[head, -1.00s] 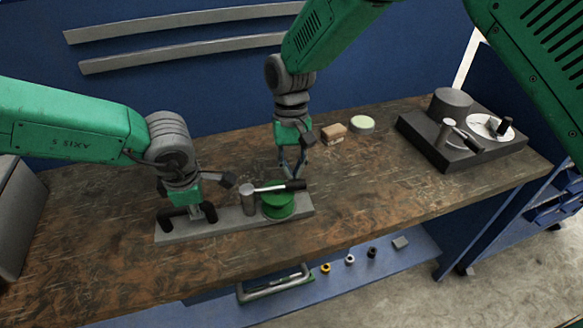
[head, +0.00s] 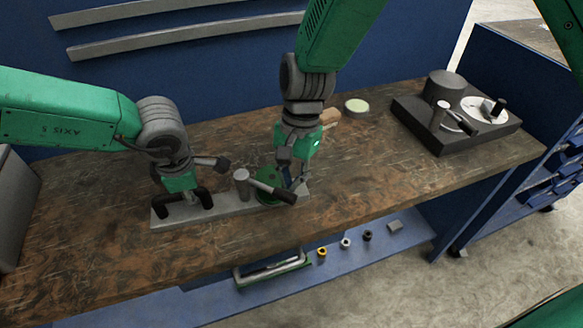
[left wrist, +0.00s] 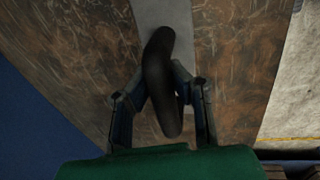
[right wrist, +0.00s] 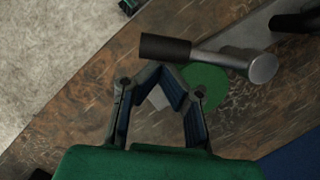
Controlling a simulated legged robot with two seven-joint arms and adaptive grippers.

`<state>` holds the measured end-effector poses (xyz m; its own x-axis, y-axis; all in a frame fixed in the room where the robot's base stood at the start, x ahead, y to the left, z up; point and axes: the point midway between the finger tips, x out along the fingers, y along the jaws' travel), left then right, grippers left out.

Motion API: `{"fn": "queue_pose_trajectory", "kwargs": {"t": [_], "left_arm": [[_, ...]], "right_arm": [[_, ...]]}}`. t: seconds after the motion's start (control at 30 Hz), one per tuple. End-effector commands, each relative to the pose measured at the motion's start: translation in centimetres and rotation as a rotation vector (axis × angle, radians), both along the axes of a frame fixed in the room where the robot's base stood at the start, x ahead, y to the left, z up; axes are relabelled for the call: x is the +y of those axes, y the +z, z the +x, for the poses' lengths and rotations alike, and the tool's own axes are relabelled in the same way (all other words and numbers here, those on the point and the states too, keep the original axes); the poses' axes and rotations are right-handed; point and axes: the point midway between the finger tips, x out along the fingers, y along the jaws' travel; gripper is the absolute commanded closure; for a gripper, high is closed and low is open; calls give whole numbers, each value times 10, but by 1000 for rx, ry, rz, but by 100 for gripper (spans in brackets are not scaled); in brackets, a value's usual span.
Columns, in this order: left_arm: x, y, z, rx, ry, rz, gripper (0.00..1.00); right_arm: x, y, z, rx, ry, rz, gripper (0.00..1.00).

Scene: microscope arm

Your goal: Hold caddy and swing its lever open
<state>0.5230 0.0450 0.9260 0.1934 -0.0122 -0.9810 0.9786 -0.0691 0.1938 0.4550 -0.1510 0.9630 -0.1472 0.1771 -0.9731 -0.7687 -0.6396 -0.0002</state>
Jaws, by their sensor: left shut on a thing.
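The caddy is a grey bar (head: 228,207) on the wooden bench, with a black arched handle (head: 205,198) at its left end and a green disc (head: 266,177) toward its right. Its lever has a metal post (head: 242,181) and a black grip (head: 284,195). The lever lies across the disc, angled toward the front right. My left gripper (left wrist: 160,82) is shut on the black handle. My right gripper (right wrist: 163,72) is at the far side of the lever, its fingertips drawn together beside the grip, which also shows in the right wrist view (right wrist: 165,47). Contact is unclear.
A dark base with a cylinder and a white dial (head: 483,110) stands at the back right. A tan block (head: 328,116) and a pale round dish (head: 357,106) lie behind my right gripper. A lower blue shelf (head: 395,250) holds small parts. The front of the bench is clear.

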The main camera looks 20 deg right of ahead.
Motion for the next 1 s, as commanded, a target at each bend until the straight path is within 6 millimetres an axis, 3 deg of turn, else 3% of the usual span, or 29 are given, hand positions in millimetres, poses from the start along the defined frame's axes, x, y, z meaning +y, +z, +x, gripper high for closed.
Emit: {"fn": "queue_pose_trajectory", "kwargs": {"t": [0.33,0.7,1.0], "left_arm": [[-1,1,1,-2,2,-4,100],[-2,1,0,-2,0,-5,100],[-2,1,0,-1,0,-6,100]], "right_arm": [[26,0,-26,2,-327,1,100],[54,1,-40,0,-629,2,100],[69,1,-43,-1,-684,3,100]]}}
